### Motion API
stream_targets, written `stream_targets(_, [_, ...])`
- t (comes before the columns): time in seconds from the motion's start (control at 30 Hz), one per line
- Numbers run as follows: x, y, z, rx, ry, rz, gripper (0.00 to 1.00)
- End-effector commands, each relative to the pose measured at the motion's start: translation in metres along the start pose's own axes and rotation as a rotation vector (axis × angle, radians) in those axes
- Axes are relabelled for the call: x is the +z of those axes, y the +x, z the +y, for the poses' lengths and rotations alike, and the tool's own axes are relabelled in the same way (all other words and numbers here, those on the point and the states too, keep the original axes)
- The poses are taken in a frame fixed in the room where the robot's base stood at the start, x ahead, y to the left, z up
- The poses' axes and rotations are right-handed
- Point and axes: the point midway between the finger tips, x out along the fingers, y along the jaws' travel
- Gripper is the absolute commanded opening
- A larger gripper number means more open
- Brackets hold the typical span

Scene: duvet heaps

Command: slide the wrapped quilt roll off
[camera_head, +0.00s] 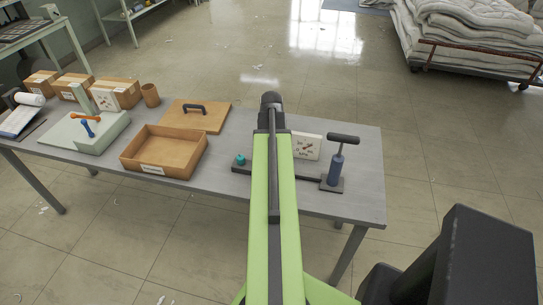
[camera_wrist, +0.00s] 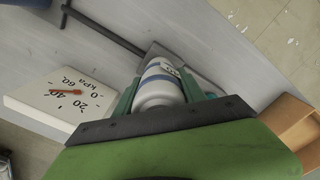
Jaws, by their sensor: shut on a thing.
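In the wrist view, my gripper (camera_wrist: 165,88) is shut on a white roll (camera_wrist: 154,93) with a blue band and a small dark mark near its far end. The teal-green fingers lie on either side of it. I take it to be the wrapped quilt roll. A dark flat piece (camera_wrist: 205,84) shows just behind and beside it; I cannot tell whether they touch. In the head view, my green arm hides the roll and my fingertips.
On the grey table (camera_head: 362,160) stand a gauge (camera_head: 307,146), a hand pump (camera_head: 336,168), an open wooden box (camera_head: 165,168) and its lid (camera_head: 215,117). A pale green block (camera_head: 85,139) and cartons (camera_head: 75,87) are left. A quilt cart (camera_head: 478,61) stands back right.

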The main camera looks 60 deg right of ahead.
Motion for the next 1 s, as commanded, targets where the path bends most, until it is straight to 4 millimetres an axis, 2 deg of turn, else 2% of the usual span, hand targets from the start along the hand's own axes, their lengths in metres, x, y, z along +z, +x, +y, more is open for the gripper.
stream_targets(0.7, [0.001,-0.052,0.000,0.000,0.001,0.000,0.03])
stream_targets(1.0, [0.001,-0.054,0.000,0.000,0.001,0.000,0.03])
